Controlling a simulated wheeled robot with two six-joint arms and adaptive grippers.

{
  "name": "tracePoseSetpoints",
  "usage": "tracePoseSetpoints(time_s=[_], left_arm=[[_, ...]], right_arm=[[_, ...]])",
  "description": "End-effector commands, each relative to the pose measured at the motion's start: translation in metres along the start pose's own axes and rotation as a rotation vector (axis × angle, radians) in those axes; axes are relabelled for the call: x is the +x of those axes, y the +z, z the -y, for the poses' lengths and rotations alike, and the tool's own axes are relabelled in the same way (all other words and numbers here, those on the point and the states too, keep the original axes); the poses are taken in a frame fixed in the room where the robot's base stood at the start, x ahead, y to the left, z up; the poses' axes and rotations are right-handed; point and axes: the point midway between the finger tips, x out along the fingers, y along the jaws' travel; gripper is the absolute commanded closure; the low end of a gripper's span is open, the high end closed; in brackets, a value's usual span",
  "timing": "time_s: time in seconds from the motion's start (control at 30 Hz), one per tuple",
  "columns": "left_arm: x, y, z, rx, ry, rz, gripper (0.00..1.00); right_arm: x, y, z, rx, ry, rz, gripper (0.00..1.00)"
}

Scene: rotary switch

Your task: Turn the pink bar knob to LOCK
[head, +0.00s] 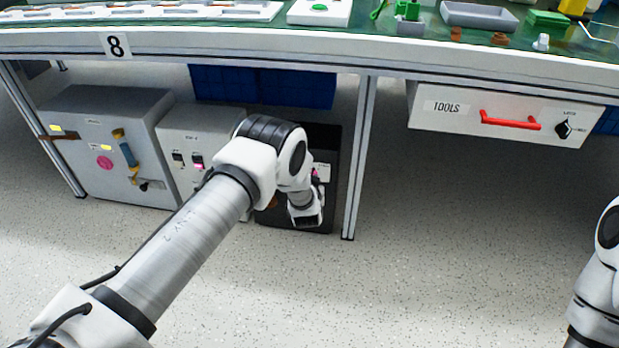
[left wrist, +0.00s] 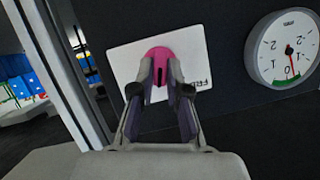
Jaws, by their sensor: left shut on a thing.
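The pink bar knob (left wrist: 160,57) sits on a white label plate (left wrist: 125,62) on a dark panel in the left wrist view. My left gripper (left wrist: 160,82) is shut on the knob, one finger on each side. A dark line shows on the knob between the fingertips. Rotated lettering that looks like FREE stands on the plate to the right; no LOCK lettering can be read. In the head view my left arm mostly covers the black cabinet (head: 323,150), and only a pink sliver of the knob (head: 315,175) shows. My right gripper is out of view.
A round gauge (left wrist: 275,55) is right of the knob plate. A grey cabinet (head: 75,115) and a second panel box (head: 180,125) stand left under the bench. A metal table leg (head: 360,150) stands close to the right. A TOOLS drawer (head: 450,120) hangs farther right.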

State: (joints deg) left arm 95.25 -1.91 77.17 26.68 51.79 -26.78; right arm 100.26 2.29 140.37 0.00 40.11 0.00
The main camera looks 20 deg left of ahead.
Motion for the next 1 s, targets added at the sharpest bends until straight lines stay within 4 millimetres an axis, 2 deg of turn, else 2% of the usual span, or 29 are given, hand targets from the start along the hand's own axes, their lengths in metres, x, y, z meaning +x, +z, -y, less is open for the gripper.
tracePoseSetpoints(time_s=[0.03,0.5,1.0], left_arm=[[0.002,-0.005,-0.001,0.037,-0.017,-0.011,1.00],[0.003,-0.004,-0.004,0.369,-0.159,-0.013,1.00],[0.003,-0.005,-0.003,0.464,-0.199,-0.013,1.00]], right_arm=[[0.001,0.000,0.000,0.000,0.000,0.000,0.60],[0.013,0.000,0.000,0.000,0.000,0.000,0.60],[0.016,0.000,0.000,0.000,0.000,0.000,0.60]])
